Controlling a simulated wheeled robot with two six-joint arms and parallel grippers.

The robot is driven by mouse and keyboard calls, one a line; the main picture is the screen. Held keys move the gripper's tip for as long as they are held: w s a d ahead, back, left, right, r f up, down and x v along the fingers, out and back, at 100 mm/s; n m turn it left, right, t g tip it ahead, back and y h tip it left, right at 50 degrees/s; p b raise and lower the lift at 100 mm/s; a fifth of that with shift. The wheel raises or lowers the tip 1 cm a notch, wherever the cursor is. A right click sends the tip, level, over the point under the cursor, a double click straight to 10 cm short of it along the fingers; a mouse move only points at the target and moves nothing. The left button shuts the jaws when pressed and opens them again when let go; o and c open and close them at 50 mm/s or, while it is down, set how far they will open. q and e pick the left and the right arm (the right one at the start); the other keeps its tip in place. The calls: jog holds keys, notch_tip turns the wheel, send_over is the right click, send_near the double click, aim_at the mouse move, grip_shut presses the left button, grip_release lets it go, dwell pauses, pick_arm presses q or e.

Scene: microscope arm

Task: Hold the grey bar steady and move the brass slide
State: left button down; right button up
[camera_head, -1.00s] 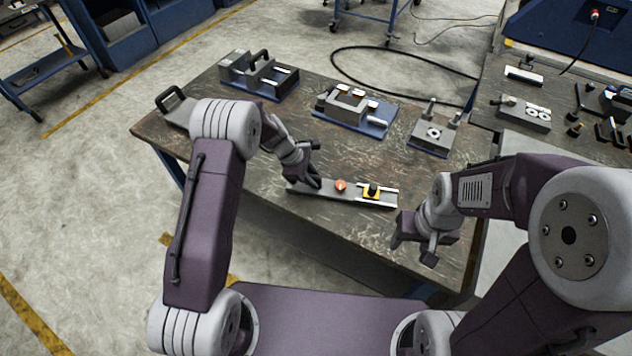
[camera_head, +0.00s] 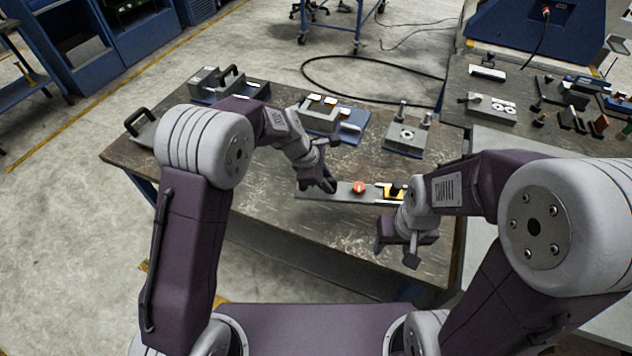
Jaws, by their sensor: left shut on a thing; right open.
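The grey bar (camera_head: 342,191) is a long flat strip near the middle of the table, lying left to right in the picture. An orange-red knob (camera_head: 358,187) sits on it. The yellow brass slide (camera_head: 387,191) with a dark top is toward its right end, partly hidden by my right wrist. My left gripper (camera_head: 322,184) is shut on the bar's left part, left of the knob. My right gripper (camera_head: 396,254) is open and empty, pointing down in front of the slide, apart from it. Whether the bar touches the table is unclear.
Fixtures stand along the table's back: a grey block with a black handle (camera_head: 228,80), a blue-based fixture (camera_head: 335,122) and a block with posts (camera_head: 408,138). A black handle (camera_head: 140,122) is at the left corner. The table front (camera_head: 280,215) is clear.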

dwell(0.4)
pick_arm(q)
jog(key=shift+w+a+f+b, duration=0.15)
jog(key=shift+a+f+b, duration=0.2)
jog(key=shift+b, duration=0.05)
jog(key=shift+w+a+f+b, duration=0.25)
jog(key=shift+a+f+b, duration=0.25)
jog(key=shift+a+f, duration=0.25)
jog(key=shift+w+a+f+b, duration=0.2)
jog(key=shift+a+f+b, duration=0.25)
jog(key=shift+a+f, duration=0.3)
jog(key=shift+w+a+f+b, duration=0.25)
jog(key=shift+a+f+b, duration=0.3)
jog(key=shift+a, duration=0.3)
jog(key=shift+w+a+f+b, duration=0.3)
jog(key=shift+a+f+b, duration=0.15)
jog(key=shift+a+f, duration=0.4)
jog(key=shift+w+a+f+b, duration=0.25)
jog(key=shift+a+f+b, duration=0.15)
jog(key=shift+a+f, duration=0.45)
jog(key=shift+w+a+f+b, duration=0.3)
jog(key=shift+a+f+b, duration=0.15)
jog(key=shift+a+f, duration=0.4)
jog(key=shift+a+f, duration=0.1)
jog(key=shift+f, duration=0.05)
